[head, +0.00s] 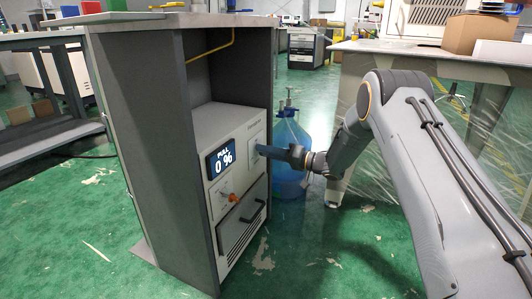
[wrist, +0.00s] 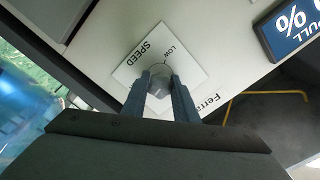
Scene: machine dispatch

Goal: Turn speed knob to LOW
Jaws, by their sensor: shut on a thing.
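The speed knob (wrist: 159,84) is a small grey knob on a white square plate (wrist: 188,62) marked SPEED and LOW, seen in the wrist view. My gripper (wrist: 160,82) has one finger on each side of the knob and is shut on it. The LOW mark sits just beyond the knob, near its top in that view. The knob's pointer is hidden or too small to read. In the head view my gripper (head: 262,150) reaches the upper right of the machine's front panel (head: 205,128) and hides the knob.
A display (head: 221,159) reads PULL 0 %. Below it are a small orange-marked control (head: 233,197) and a black drawer handle (head: 254,212). The machine sits inside a grey cabinet (head: 150,130). A blue water bottle (head: 290,160) stands on the floor behind my gripper.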

